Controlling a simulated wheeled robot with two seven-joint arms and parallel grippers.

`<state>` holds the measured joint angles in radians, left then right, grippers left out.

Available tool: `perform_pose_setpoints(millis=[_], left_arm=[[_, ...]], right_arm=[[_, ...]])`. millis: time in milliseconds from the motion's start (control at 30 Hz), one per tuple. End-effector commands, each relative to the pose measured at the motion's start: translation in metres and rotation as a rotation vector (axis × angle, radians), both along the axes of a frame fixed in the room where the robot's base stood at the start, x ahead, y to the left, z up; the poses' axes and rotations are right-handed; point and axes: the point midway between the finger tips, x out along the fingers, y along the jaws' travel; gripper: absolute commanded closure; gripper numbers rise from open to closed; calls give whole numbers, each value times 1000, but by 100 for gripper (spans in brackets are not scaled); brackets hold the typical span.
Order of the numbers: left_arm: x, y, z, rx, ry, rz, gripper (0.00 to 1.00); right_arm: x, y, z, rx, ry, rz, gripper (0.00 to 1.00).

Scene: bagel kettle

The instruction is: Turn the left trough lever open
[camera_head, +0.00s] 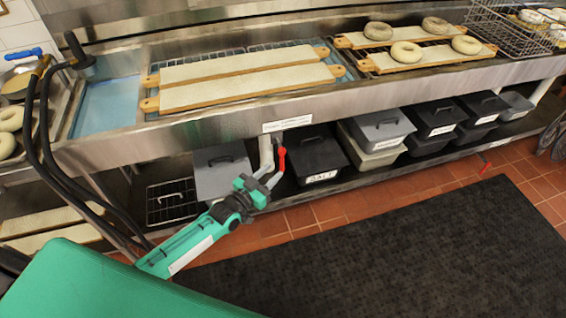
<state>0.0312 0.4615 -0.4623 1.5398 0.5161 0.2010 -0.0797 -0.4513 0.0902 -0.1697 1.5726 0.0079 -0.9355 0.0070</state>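A red trough lever (281,160) hangs beside a white pipe (266,152) under the front edge of the long metal trough (225,127). My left gripper (272,177) reaches in from the lower left, with its fingertips just below the lever. Its two grey fingers look spread apart, with a small gap between them. I cannot tell whether a finger touches the lever's lower end. My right gripper is not in view.
Lidded bins, one a dark bin labelled SALT (314,154), stand on the lower shelf beside the lever. Boards (240,88) lie on the trough, and bagels (407,52) rest on others. Black hoses (45,140) hang at left. A dark mat (400,250) covers open floor.

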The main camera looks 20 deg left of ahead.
Motion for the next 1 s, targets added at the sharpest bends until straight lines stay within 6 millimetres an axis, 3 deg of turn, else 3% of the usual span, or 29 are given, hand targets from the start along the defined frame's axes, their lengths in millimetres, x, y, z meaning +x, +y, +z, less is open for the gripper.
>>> perform_pose_setpoints(millis=[200,400,800,967,1000], left_arm=[[34,-14,1,0,-1,0,66],[52,-21,0,1,0,0,66],[57,-23,0,1,1,0,66],[56,-23,0,1,1,0,98],[56,-23,0,1,1,0,100]], right_arm=[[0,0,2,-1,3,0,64],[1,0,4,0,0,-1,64],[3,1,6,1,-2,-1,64],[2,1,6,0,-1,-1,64],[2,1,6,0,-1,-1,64]])
